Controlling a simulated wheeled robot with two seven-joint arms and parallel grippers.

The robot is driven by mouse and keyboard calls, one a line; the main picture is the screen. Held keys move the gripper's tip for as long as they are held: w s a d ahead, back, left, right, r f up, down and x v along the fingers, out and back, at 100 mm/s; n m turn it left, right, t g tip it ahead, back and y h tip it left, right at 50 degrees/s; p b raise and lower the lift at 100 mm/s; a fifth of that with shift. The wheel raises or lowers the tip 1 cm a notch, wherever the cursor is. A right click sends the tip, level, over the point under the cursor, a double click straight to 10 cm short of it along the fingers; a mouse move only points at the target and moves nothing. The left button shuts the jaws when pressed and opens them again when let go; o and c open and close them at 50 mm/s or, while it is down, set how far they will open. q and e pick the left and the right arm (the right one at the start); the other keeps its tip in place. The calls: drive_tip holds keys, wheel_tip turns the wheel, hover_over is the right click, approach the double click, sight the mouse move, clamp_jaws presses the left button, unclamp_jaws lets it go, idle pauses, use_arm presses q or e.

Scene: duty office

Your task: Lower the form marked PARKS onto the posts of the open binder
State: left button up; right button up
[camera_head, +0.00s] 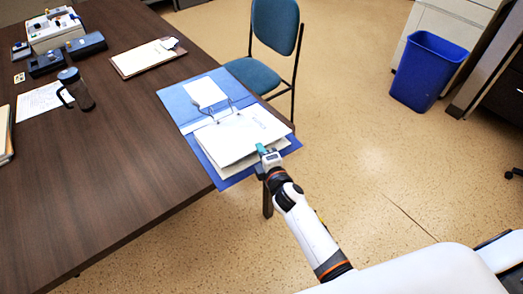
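The open binder (182,109) is blue and lies at the right end of the brown table. Its metal posts (218,108) stand up near the middle, and white papers lie on its right half. A white form (226,139) with a small printed word, too small to read surely, is over these papers with its far edge near the posts. I cannot tell whether its holes are around the posts. My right gripper (263,150), with teal fingertips, is closed at the form's near edge and seems to hold it. My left gripper is not in view.
A white card (204,91) lies on the binder's left cover. A clipboard (142,59), a dark glass jug (77,91), a paper sheet (38,101) and desk devices (54,31) are farther left. A blue chair (272,40) stands behind the binder. A blue bin (428,71) is on the floor.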

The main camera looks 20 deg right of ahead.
drive_tip(key=o, duration=0.5)
drive_tip(key=s+r, duration=0.2)
drive_tip(key=s, duration=1)
drive_tip(key=s+d+f+m+g, duration=0.1)
drive_tip(key=s+f+m+g, duration=0.3)
drive_tip(key=f, duration=0.6)
drive_tip(key=s+f+m+g, duration=0.15)
drive_tip(key=s+f, duration=0.35)
drive_tip(key=f, duration=0.5)
drive_tip(key=s+d+f+m+g, duration=0.1)
drive_tip(key=s+f+m+g, duration=0.3)
drive_tip(key=f, duration=0.6)
drive_tip(key=s+d+f+m+g, duration=0.1)
drive_tip(key=s+f, duration=0.3)
drive_tip(key=s, duration=0.4)
drive_tip(key=s+d+f+m+g, duration=0.1)
drive_tip(key=s+f+m+g, duration=0.2)
drive_tip(key=s+f, duration=0.2)
drive_tip(key=s+d+f+m+g, duration=0.2)
drive_tip(key=s+f+m, duration=0.1)
drive_tip(key=s, duration=0.9)
drive_tip(key=shift+f+h, duration=0.4)
drive_tip(key=shift+f, duration=0.3)
drive_tip(key=shift+s, duration=0.1)
